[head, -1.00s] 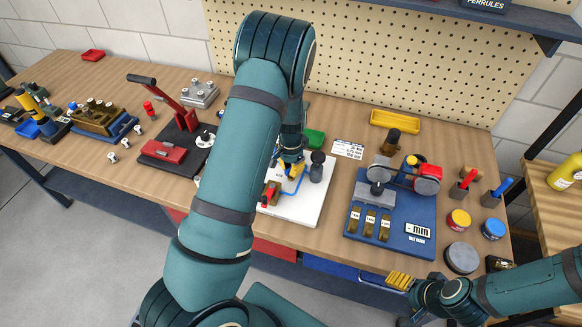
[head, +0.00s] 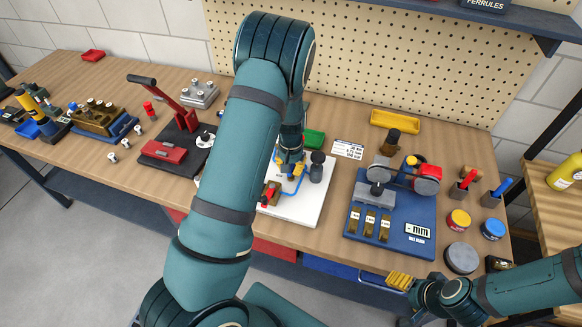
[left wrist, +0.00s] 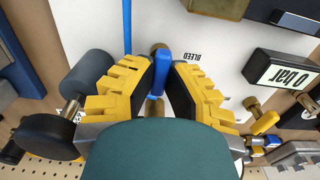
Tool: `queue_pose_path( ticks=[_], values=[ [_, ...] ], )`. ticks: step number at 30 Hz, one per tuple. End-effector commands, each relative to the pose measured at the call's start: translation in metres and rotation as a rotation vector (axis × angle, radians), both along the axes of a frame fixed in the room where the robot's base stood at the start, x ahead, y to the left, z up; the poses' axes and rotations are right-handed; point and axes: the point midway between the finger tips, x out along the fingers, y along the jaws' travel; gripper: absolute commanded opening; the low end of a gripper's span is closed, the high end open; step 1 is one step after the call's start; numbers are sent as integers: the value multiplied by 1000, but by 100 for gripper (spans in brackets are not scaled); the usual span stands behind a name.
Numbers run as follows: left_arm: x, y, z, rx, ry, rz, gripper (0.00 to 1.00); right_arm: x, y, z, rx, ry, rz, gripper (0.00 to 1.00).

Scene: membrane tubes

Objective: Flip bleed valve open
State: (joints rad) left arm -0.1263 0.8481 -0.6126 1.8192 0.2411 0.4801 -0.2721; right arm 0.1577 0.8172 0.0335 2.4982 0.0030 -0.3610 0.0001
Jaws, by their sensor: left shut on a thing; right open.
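The bleed valve's blue lever (left wrist: 161,66) stands between my left fingers in the left wrist view, close to the printed BLEED label (left wrist: 191,54) on the white board (left wrist: 215,45). My left gripper (left wrist: 159,82) is shut on this lever, with a dark pad on either side. In the head view my left gripper (head: 291,172) is low over the white board (head: 300,212), and my own arm hides much of this area. The lever's base is partly covered by the gripper. My right gripper (head: 398,281) is open and empty by the table's front edge.
A dark cylinder (head: 317,167) stands on the board, right of my left gripper. A display reading 0 bar (left wrist: 284,72) is at the right of the wrist view. A blue station (head: 390,232) lies right of the board, and a red lever press (head: 170,95) left.

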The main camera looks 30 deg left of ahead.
Motion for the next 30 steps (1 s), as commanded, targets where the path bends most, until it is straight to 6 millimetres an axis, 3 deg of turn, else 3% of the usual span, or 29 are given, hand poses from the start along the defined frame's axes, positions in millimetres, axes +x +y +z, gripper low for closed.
queue_pose_path(
  ticks=[16,17,18,19,30],
  values=[
    [-2,-1,-2,-1,6,30,0,0,0,0,0,0,0,70],
    [-2,-1,-2,-1,6,30,25,0,0,0,0,0,0,70],
    [-2,-1,-1,-1,5,30,39,0,0,0,0,0,0,70],
    [-2,-1,-1,-1,5,30,44,0,0,0,0,0,0,70],
    [0,0,4,-1,0,29,44,0,0,0,0,0,0,70]
  ],
)
